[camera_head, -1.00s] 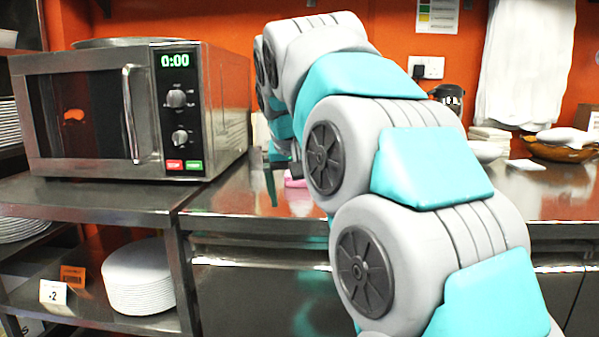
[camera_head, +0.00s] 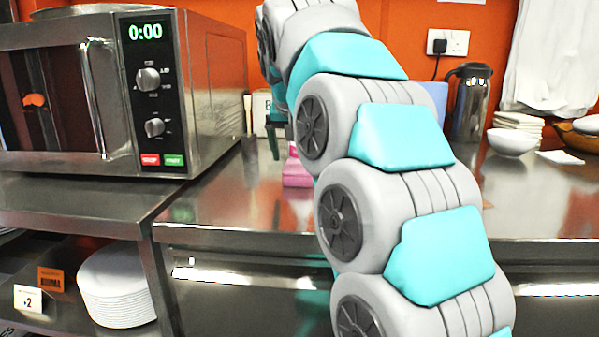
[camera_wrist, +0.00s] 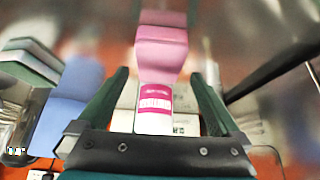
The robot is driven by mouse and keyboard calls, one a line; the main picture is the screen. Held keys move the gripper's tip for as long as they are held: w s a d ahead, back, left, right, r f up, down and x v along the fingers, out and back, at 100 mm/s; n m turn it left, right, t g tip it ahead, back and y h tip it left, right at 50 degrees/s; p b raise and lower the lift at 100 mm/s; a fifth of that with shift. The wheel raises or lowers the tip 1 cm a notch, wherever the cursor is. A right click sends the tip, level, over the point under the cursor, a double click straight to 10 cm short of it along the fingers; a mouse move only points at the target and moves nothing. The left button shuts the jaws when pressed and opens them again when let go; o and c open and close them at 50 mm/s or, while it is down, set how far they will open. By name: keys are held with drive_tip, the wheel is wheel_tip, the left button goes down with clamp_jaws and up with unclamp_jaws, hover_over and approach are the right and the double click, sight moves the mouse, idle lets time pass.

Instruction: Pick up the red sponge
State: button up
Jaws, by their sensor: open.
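No plainly red sponge shows. A pink block (camera_wrist: 162,50), which could be the sponge, lies on the steel counter. In the head view the pink block (camera_head: 297,172) is partly hidden behind my arm. My gripper (camera_wrist: 158,75) is open and empty, its two dark green fingers either side of the view's middle. The pink block appears just beyond the fingertips, not touching them as far as I can tell. A white container with a pink label (camera_wrist: 154,100) shows between the fingers. In the head view my gripper (camera_head: 275,138) is small and mostly hidden.
A microwave (camera_head: 150,90) stands left of the gripper. A blue item (camera_wrist: 72,95) and stacked green-and-white pieces (camera_wrist: 30,62) lie at left in the wrist view. A flask (camera_head: 470,105) and white bowl (camera_head: 512,142) stand at right. The counter's front (camera_head: 220,205) is clear.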

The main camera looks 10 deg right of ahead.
sight(299, 165)
drive_tip(key=x, duration=0.5)
drive_tip(key=shift+s, duration=0.1)
drive_tip(key=shift+c, duration=0.2)
drive_tip(key=c, duration=1.2)
drive_tip(key=shift+c, duration=0.2)
drive_tip(key=shift+r, duration=0.2)
drive_tip(key=shift+r, duration=1.5)
drive_tip(key=shift+s+d+r, duration=0.1)
drive_tip(key=s+d, duration=0.1)
drive_tip(key=s, duration=0.4)
drive_tip(key=s+d+r+b, duration=0.1)
drive_tip(key=s, duration=0.4)
drive_tip(key=s+d, duration=0.2)
drive_tip(key=s, duration=0.3)
drive_tip(key=shift+s+r+b, duration=0.15)
drive_tip(key=shift+r+b, duration=0.1)
drive_tip(key=shift+b, duration=0.1)
